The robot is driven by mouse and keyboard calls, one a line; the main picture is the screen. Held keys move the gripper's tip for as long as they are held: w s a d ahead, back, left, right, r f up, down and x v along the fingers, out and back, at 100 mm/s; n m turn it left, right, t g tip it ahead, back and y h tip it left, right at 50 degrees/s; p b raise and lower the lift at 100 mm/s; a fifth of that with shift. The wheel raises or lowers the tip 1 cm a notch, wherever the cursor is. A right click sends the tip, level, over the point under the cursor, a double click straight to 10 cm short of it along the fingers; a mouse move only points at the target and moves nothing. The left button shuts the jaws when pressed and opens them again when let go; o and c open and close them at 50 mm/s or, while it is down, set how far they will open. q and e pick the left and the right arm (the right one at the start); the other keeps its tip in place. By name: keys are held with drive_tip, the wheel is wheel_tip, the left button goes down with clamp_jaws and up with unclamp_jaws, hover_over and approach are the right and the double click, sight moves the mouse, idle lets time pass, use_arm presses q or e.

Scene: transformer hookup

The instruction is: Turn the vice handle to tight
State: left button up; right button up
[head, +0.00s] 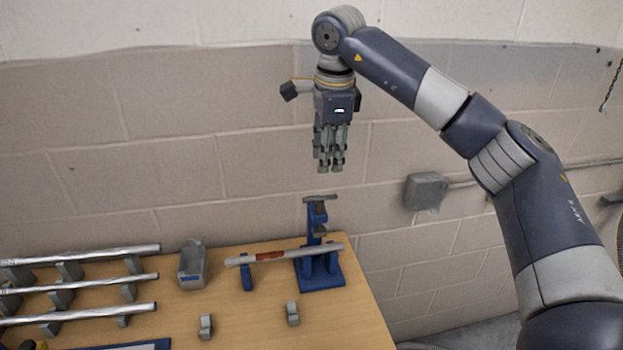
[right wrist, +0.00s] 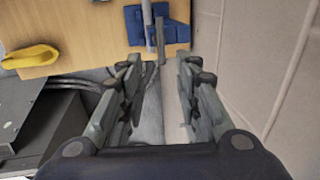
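The blue vice (head: 320,282) stands at the table's back right corner. Its grey bar handle (head: 320,199) lies crosswise on top of the upright screw post. A grey pipe with a red label (head: 300,253) passes through the vice, its left part over a small blue support (head: 246,275); I cannot tell whether the jaws press on it. My right gripper (head: 329,168) points down above the handle, apart from it. In the right wrist view its fingers (right wrist: 160,72) are open and empty, with the handle (right wrist: 161,42) showing beyond the fingertips. My left gripper is out of view.
Several metal rods (head: 80,255) lie on grey holders at the table's left. A grey bin (head: 193,268) and two small grey blocks (head: 293,314) stand nearby. A block wall with a grey junction box (head: 425,191) is behind. The wooden table's (head: 345,310) right front is clear.

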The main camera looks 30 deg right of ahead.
drive_tip(key=p, duration=0.2)
hover_over(322, 197)
drive_tip(key=s, duration=0.2)
wheel_tip(322, 197, down, 6)
drive_tip(key=f, duration=0.1)
drive_tip(key=w+f, duration=0.1)
drive_tip(key=f, duration=0.2)
drive_tip(key=shift+w+p, duration=0.35)
drive_tip(key=shift+f, duration=0.15)
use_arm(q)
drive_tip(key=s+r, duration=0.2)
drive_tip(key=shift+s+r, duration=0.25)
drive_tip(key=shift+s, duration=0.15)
use_arm(e)
clamp_jaws()
